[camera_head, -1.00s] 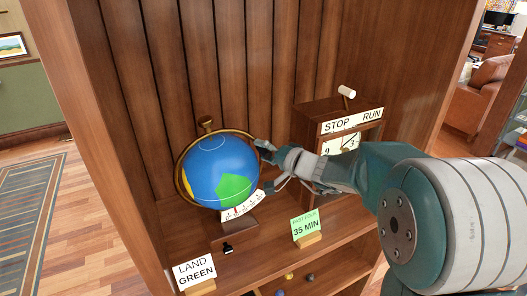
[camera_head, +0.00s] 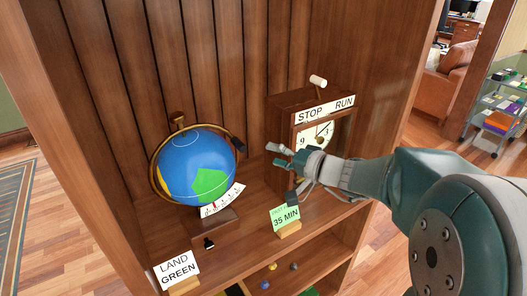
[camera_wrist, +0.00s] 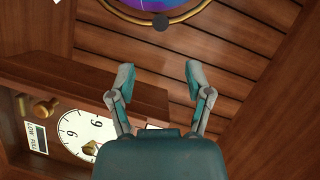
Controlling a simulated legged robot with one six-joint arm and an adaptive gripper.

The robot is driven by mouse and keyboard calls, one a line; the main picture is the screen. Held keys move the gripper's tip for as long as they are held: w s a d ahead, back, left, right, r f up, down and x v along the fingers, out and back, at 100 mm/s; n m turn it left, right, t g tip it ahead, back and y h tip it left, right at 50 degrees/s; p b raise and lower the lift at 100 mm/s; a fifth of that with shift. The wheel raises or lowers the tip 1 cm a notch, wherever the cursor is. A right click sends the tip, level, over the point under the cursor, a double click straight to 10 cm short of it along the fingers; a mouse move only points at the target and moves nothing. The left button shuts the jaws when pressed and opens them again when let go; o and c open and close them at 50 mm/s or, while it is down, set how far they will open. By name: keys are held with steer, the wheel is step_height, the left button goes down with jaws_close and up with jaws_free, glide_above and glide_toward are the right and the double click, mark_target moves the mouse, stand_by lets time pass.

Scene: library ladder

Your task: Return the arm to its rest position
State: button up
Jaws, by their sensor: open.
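My gripper (camera_head: 283,172) is open and empty in front of the wooden clock box (camera_head: 285,120), to the right of the globe (camera_head: 195,166) and apart from it. In the wrist view, both fingers of my gripper (camera_wrist: 158,78) are spread with nothing between them. My arm reaches in from the right. The globe is blue with green and yellow patches, in a brass ring on a wooden base. Its lower edge shows at the top of the wrist view. The clock face (camera_head: 316,133) is partly hidden by my gripper in the head view.
A "STOP RUN" label (camera_head: 325,110) and a pale-knobbed lever (camera_head: 318,82) top the clock box. A "35 MIN" card (camera_head: 285,217) and a "LAND GREEN" card (camera_head: 177,269) stand along the shelf's front. Small balls (camera_head: 272,267) lie below. The cabinet's left side panel (camera_head: 75,130) bounds the shelf.

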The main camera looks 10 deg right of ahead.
steer(key=shift+s, duration=0.15)
steer(key=s+a+f+n+g+h, duration=0.1)
steer(key=s+a+n+g+h, duration=0.15)
steer(key=s, duration=0.45)
steer(key=s+a+f+n+g+h, duration=0.1)
steer(key=s+a+f+n+g, duration=0.2)
steer(key=s, duration=0.4)
steer(key=s+d+h, duration=0.8)
steer(key=s, duration=0.2)
steer(key=shift+s+r+g, duration=0.15)
steer(key=shift+s+g, duration=0.05)
steer(key=shift+g, duration=0.15)
steer(key=shift+o, duration=0.4)
stand_by(1.4)
